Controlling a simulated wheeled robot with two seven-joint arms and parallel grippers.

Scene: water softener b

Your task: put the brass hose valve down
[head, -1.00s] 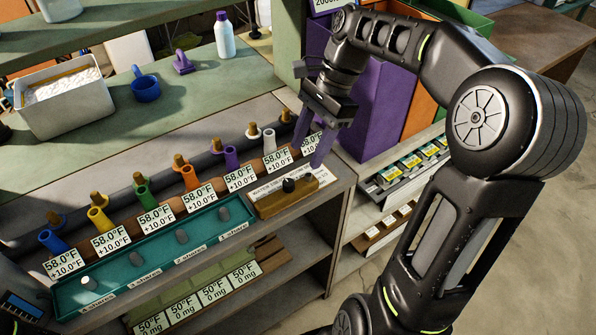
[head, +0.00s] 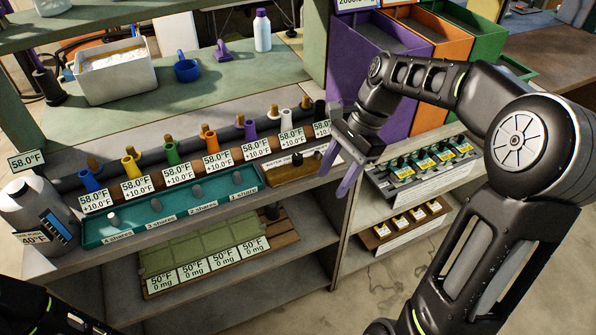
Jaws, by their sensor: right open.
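A row of brass-coloured valve stems with coloured sleeves (head: 212,143) stands along the dark pipe at the back of the workbench. The sleeves run from blue at the left through white to black (head: 320,111) at the right. I cannot tell which of these is the brass hose valve. My right gripper (head: 334,183) is open, its purple fingers apart and nothing seen between them. It hangs at the bench's right end, just right of a brass-brown block with a dark knob (head: 292,172). My left gripper is not in view; only part of my left arm shows at lower left.
A teal tray (head: 160,226) with grey weights lies in front of the temperature cards. A grey canister (head: 38,215) stands at left. Tall purple (head: 350,70), orange and green bins stand behind my right arm. Shelves below hold small boxes (head: 420,160).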

